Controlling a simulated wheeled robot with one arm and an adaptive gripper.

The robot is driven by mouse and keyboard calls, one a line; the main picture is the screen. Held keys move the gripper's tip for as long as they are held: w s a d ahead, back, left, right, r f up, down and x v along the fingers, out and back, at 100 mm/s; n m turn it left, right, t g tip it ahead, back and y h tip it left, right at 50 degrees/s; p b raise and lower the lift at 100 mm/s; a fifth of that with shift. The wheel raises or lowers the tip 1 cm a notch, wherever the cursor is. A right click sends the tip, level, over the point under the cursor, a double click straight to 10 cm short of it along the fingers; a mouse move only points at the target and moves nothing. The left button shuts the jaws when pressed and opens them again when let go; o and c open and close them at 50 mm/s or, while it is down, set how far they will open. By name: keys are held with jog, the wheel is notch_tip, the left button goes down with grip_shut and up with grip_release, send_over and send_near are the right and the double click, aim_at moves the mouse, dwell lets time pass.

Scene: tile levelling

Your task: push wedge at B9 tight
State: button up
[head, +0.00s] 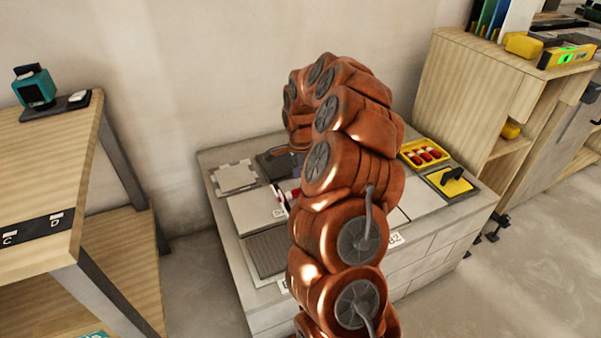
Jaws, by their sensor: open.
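A low block-built platform (249,305) bears the tiles, with a pale tile (250,212) and a dark ribbed tile (266,255) showing left of my arm. A small red and white piece (281,199) stands at the pale tile's right edge, close to my arm. It looks like a levelling clip or wedge, but I cannot read B9 on it. My copper arm rises in front of the platform and bends over it.
A yellow tray with red pieces (424,153) and a trowel on a yellow board (451,181) sit at the platform's right. A wooden bench (50,150) stands left, a wooden cabinet (480,85) right. A wall is behind. Floor shows between bench and platform.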

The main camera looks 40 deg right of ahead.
aim_at(291, 195)
jog(key=shift+f+b, duration=0.3)
jog(key=shift+f, duration=1.65)
grip_shut()
